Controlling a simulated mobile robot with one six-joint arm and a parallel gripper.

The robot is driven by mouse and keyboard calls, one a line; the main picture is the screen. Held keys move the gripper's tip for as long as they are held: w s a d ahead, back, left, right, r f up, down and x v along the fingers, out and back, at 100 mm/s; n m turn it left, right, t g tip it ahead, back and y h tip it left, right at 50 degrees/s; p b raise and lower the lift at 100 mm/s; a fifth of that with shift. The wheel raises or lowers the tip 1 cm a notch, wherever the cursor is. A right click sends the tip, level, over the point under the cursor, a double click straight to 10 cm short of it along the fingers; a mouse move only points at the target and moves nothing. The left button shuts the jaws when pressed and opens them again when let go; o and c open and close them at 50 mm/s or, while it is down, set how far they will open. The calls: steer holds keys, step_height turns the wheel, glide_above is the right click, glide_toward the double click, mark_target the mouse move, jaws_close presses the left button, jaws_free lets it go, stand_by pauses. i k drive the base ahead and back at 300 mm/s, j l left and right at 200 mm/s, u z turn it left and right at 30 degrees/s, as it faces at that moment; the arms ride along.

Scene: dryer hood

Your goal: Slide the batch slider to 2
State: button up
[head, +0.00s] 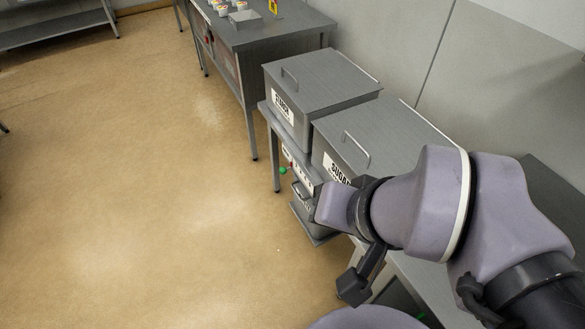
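A light control panel (299,173) shows on the front under the table with the two grey bins. A green knob or button (283,170) sticks out at its left end, with a small red spot near it. The batch slider and its numbers cannot be made out at this size, and my arm hides the panel's right part. My gripper (355,286) appears as a dark block at the end of my arm, low in front of the bench and apart from the panel. Its fingers cannot be told apart.
Two lidded grey bins with handles, a left one (318,80) and a right one (385,135), stand above the panel. A metal table (270,36) with cups (220,9) and a small box (246,20) stands behind. The tan floor (140,190) at left is clear.

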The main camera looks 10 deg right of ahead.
mark_target(283, 171)
steer(key=i+j, duration=0.45)
steer(key=i, duration=0.15)
steer(key=i+j, duration=0.5)
steer(key=i+l+z, duration=0.05)
